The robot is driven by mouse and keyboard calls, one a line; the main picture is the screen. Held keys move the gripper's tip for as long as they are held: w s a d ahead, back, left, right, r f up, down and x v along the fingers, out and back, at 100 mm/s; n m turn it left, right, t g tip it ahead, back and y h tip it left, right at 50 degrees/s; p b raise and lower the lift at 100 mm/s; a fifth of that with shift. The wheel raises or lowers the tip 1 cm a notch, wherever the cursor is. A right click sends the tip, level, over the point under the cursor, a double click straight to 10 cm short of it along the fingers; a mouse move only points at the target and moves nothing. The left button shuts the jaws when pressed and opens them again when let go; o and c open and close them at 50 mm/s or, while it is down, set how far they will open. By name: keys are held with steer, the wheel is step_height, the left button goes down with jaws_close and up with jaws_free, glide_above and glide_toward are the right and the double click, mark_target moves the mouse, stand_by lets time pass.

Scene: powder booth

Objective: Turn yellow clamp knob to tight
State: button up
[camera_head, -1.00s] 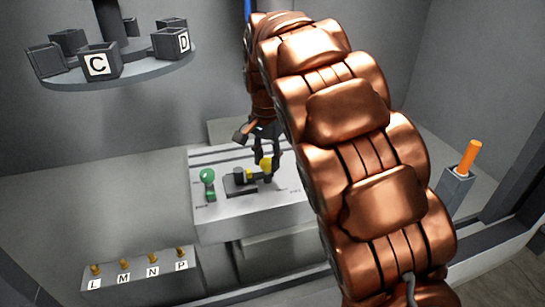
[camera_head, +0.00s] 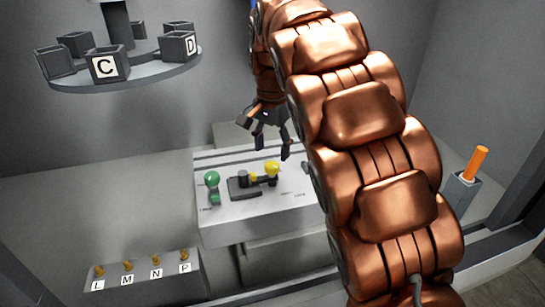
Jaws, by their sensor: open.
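The yellow clamp knob (camera_head: 272,169) is a small rounded knob at the right end of a dark clamp (camera_head: 242,187) on a light grey block (camera_head: 250,227). A smaller yellow part sits just left of it on the clamp. My gripper (camera_head: 272,155) is open and empty, with its fingers pointing down. It appears above and behind the knob, apart from it. My copper arm covers the right part of the block.
A green knob (camera_head: 212,178) stands left of the clamp. A round shelf (camera_head: 120,80) with lettered boxes hangs at upper left. A rack (camera_head: 150,285) with several labelled brass pegs lies at lower left. An orange stick (camera_head: 477,162) stands in a grey holder at right.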

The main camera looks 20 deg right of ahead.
mark_target(272, 164)
step_height(272, 164, up, 7)
steer(key=shift+r, duration=0.2)
stand_by(0.4)
steer(key=s+f+n+p, duration=0.1)
steer(key=s+f+n, duration=0.2)
steer(key=s, duration=0.8)
steer(key=s+d+f+n+g+p, duration=0.1)
steer(key=s+f+n, duration=0.2)
steer(key=s+f, duration=0.4)
steer(key=s+f+n+p, duration=0.1)
steer(key=s+f+n, duration=0.3)
steer(key=s, duration=1.3)
steer(key=shift+s+d+f+g, duration=0.15)
steer(key=shift+d+f+g, duration=0.2)
steer(key=shift+f, duration=0.45)
steer(key=shift+a, duration=0.1)
